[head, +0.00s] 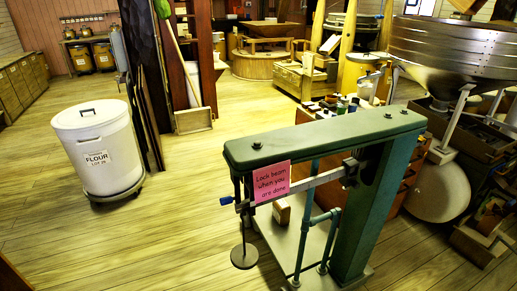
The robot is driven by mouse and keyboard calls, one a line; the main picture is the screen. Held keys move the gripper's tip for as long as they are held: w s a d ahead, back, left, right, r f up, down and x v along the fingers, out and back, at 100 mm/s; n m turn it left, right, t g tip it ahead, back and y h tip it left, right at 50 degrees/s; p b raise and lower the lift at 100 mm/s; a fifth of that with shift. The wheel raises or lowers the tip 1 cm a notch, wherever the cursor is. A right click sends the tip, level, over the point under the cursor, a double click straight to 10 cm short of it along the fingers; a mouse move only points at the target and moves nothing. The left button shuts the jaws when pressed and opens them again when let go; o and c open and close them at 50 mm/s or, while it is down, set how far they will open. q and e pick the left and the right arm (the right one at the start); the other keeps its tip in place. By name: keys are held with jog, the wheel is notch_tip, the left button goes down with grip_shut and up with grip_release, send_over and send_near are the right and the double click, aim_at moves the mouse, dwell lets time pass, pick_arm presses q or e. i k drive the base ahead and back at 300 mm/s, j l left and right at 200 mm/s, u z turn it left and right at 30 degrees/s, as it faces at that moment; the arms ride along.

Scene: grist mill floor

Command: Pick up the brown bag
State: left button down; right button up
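A small brown item (282,211) sits on the platform of the green platform scale, partly hidden by the scale's beam and the pink note. It may be the brown bag, but it is too small and covered to tell. No other clear brown bag shows. Neither of my grippers is in the head view.
The green platform scale (335,140) stands in front, with a pink note (271,182) on its beam. A white flour bin (98,150) stands at left. A metal hopper (455,50) and wooden drawers crowd the right. The plank floor (185,200) between bin and scale is clear.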

aim_at(281, 211)
jog(key=i+j+u, duration=0.7)
jog(key=j, duration=0.15)
jog(key=i+j+u, duration=0.3)
jog(key=i+j+z, duration=0.2)
jog(key=i, duration=0.35)
jog(key=i+j+z, duration=0.2)
jog(key=i, duration=0.3)
jog(key=i+z, duration=0.25)
jog(key=z, duration=0.25)
jog(key=i+j+z, duration=0.1)
jog(key=i+z, duration=0.2)
jog(key=z, duration=0.2)
jog(key=i+j+z, duration=0.15)
jog(key=z, duration=0.3)
jog(key=i+j+z, duration=0.25)
jog(key=z, duration=0.25)
jog(key=i+j+z, duration=0.15)
jog(key=j+z, duration=0.35)
jog(key=i+j+z, duration=0.25)
jog(key=j+z, duration=0.3)
jog(key=l, duration=0.1)
